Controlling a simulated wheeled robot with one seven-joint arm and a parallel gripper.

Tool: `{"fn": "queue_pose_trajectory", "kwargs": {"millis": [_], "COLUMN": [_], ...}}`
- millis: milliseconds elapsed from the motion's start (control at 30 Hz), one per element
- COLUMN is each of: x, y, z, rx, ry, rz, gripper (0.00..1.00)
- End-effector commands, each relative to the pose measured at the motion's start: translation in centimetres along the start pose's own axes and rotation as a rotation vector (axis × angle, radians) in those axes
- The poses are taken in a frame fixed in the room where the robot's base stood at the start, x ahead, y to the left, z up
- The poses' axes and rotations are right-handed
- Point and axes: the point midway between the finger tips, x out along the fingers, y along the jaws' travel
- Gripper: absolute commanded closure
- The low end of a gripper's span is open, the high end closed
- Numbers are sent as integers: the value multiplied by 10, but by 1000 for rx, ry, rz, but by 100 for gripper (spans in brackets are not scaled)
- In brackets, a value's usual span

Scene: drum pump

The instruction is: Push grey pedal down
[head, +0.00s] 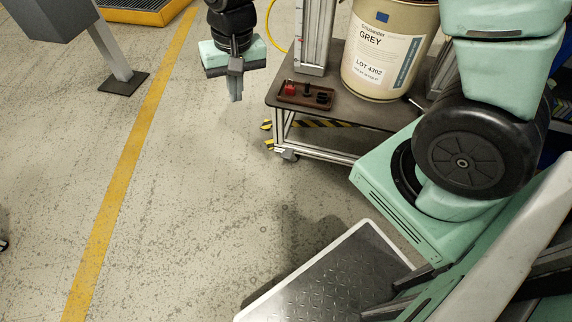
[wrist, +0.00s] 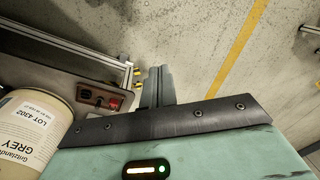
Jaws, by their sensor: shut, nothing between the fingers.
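I cannot make out a grey pedal in either view. The beige drum (head: 388,45) with a label reading GREY stands upright on the cart (head: 345,115). The drum also shows at the left edge of the wrist view (wrist: 28,125). A small brown control box (head: 306,97) with a red part and black parts sits on the cart's front left corner. It also shows in the wrist view (wrist: 97,97). My gripper (head: 236,97) is shut and empty, pointing down, left of the cart and apart from it. Its fingers also show in the wrist view (wrist: 157,72).
Black and yellow striped marking (head: 318,123) shows under the cart's top. A metal upright (head: 314,35) stands behind the box, with a yellow hose (head: 270,30) beside it. A grey post (head: 113,55) stands at the upper left. The floor between the yellow line (head: 135,150) and cart is clear.

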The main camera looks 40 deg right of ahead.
Motion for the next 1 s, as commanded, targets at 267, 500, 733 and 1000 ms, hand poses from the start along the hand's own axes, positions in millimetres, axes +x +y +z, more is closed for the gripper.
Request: {"fn": "queue_pose_trajectory", "kwargs": {"millis": [267, 500, 733, 1000], "x": [178, 294, 344, 347], "y": [83, 162, 206, 212], "z": [-72, -114, -129, -131], "rx": [337, 570, 678, 695], "ry": [57, 122, 163, 170], "rz": [63, 127, 164, 170], "gripper": [100, 100, 100, 100]}}
